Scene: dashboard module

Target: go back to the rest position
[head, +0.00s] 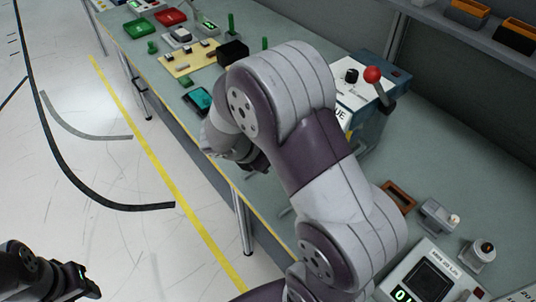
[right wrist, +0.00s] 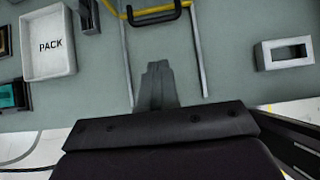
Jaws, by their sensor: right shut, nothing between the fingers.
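My right arm reaches across the middle of the head view, above the grey-green workbench (head: 470,165), and bends down at the wrist. Its gripper is mostly hidden behind the arm there. In the right wrist view my right gripper (right wrist: 157,85) has its fingers together with nothing between them, over bare bench surface between two grey rails. My left gripper (head: 85,284) is at the bottom left of the head view, above the floor and away from the bench. I cannot make out the gap between its fingers.
A box with a red-knobbed lever (head: 373,75) stands close behind my right arm. A white PACK tray (right wrist: 48,72) and black handle (right wrist: 154,15) are near the right gripper.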

